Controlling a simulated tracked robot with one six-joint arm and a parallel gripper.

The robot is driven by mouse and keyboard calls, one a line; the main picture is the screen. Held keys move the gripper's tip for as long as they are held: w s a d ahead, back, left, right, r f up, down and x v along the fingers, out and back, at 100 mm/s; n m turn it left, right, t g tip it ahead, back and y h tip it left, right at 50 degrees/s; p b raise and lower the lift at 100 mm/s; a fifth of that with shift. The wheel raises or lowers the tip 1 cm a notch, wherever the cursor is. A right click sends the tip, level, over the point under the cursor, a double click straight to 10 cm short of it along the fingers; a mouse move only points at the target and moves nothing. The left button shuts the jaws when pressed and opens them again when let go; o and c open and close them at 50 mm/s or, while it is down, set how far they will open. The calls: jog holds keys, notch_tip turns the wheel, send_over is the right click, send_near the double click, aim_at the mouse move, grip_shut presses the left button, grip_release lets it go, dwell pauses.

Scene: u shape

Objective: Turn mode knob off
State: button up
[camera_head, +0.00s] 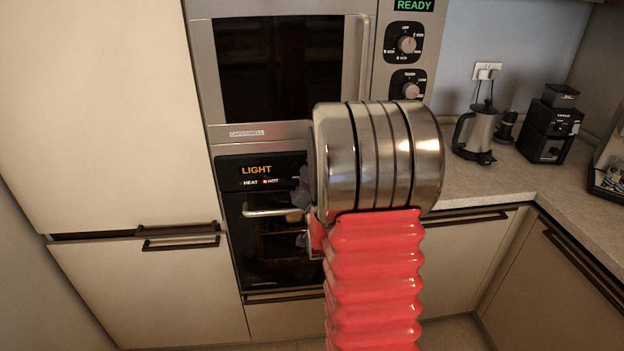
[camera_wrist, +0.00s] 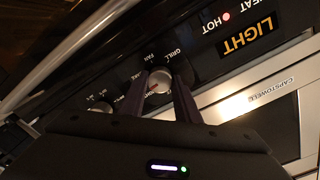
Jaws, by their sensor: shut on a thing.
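The mode knob (camera_wrist: 159,81) is a small round silver knob with a reddish pointer mark on the black oven panel, in the wrist view. Labels FAN and GRILL show around it, with more lettering to its left. My gripper (camera_wrist: 160,88) has its two dark fingers on either side of the knob, closed on it. In the head view my arm hides the knob and most of my gripper. The oven display (camera_head: 257,170) reads LIGHT in orange, and it also shows in the wrist view (camera_wrist: 249,36). A red lamp is lit by HOT.
Another silver knob (camera_wrist: 100,107) is to the left in the wrist view. The oven handle (camera_head: 272,212) sticks out below the panel. The microwave (camera_head: 285,70) above has two dials and a READY display. A kettle (camera_head: 479,130) and a black coffee machine (camera_head: 548,130) stand on the right counter.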

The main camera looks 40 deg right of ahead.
jog(key=n, duration=0.4)
jog(key=shift+a+f+n, duration=0.2)
jog(key=shift+f+n, duration=0.1)
jog(key=shift+f, duration=0.05)
jog(key=n, duration=0.7)
jog(key=shift+n+h, duration=0.3)
jog(key=shift+n, duration=0.1)
jog(key=n, duration=0.4)
jog(key=shift+f, duration=0.1)
jog(key=o, duration=1)
jog(key=shift+w+r, duration=0.1)
jog(key=shift+r, duration=0.15)
jog(key=shift+o, duration=0.2)
